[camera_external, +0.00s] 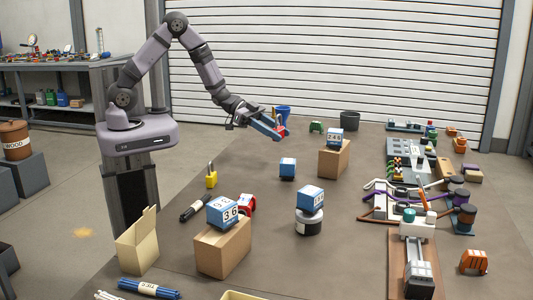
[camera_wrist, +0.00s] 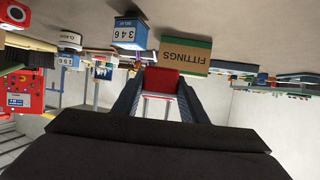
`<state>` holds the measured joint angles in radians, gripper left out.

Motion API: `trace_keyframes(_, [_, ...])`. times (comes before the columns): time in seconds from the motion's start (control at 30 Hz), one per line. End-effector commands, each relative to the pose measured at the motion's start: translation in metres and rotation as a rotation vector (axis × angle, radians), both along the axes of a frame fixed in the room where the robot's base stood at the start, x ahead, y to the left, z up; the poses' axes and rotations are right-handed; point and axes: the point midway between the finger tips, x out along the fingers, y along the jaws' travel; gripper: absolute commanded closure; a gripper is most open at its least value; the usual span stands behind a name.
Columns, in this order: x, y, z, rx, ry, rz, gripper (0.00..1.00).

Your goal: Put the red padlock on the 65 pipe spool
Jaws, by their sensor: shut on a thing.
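The red padlock (camera_wrist: 162,80) is between the fingers of my gripper (camera_wrist: 160,95) in the wrist view, with its pale shackle toward the camera. In the external view my gripper (camera_external: 272,128) is shut on it, raised above the left part of the brown work surface, and only bits of red show. I cannot tell for sure which thing is the 65 pipe spool. A dark cylinder with a white label (camera_external: 194,208) and a blue bundle with a label (camera_external: 149,288) lie on the left and front left; their labels are too small to read.
Other blue numbered boxes sit on a carton (camera_external: 224,248), a white-and-black canister (camera_external: 308,222) and a back carton (camera_external: 333,160). A yellow padlock (camera_external: 211,176) stands at left. Pipework fills the right. Bare surface lies mid-table.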

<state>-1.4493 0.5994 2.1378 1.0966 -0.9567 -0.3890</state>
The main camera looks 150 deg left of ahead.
Motion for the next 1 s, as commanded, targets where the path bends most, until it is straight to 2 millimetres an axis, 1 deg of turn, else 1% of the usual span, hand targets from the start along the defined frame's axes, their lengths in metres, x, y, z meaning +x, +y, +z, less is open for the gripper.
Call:
trace_keyframes(0.03, [0.012, -0.006, 0.001, 0.002, -0.001, -0.026, 0.87])
trace_keyframes(0.07, [0.02, -0.01, 0.001, 0.002, -0.001, -0.043, 0.87])
trace_keyframes(0.17, [0.05, -0.027, 0.006, 0.004, -0.001, -0.111, 0.87])
trace_keyframes(0.27, [0.086, -0.051, 0.013, 0.006, -0.001, -0.194, 0.87])
trace_keyframes(0.3, [0.101, -0.062, 0.017, 0.005, -0.002, -0.23, 0.87])
trace_keyframes(0.37, [0.124, -0.081, 0.023, 0.007, -0.001, -0.286, 0.87])
trace_keyframes(0.4, [0.138, -0.094, 0.027, 0.005, -0.002, -0.323, 0.87])
trace_keyframes(0.47, [0.158, -0.115, 0.032, 0.006, -0.003, -0.378, 0.87])
trace_keyframes(0.5, [0.171, -0.13, 0.036, 0.004, -0.002, -0.415, 0.87])
trace_keyframes(0.57, [0.188, -0.153, 0.041, 0.006, -0.001, -0.468, 0.87])
trace_keyframes(0.6, [0.199, -0.169, 0.045, 0.005, -0.002, -0.501, 0.87])
trace_keyframes(0.67, [0.215, -0.193, 0.052, 0.005, -0.003, -0.547, 0.87])
trace_keyframes(0.7, [0.225, -0.21, 0.056, 0.006, -0.003, -0.575, 0.87])
trace_keyframes(0.77, [0.239, -0.233, 0.064, 0.006, -0.004, -0.609, 0.87])
trace_keyframes(0.8, [0.247, -0.249, 0.069, 0.006, -0.004, -0.626, 0.87])
trace_keyframes(0.9, [0.264, -0.283, 0.08, 0.004, -0.004, -0.652, 0.87])
trace_keyframes(1.0, [0.275, -0.311, 0.089, 0.003, -0.003, -0.654, 0.87])
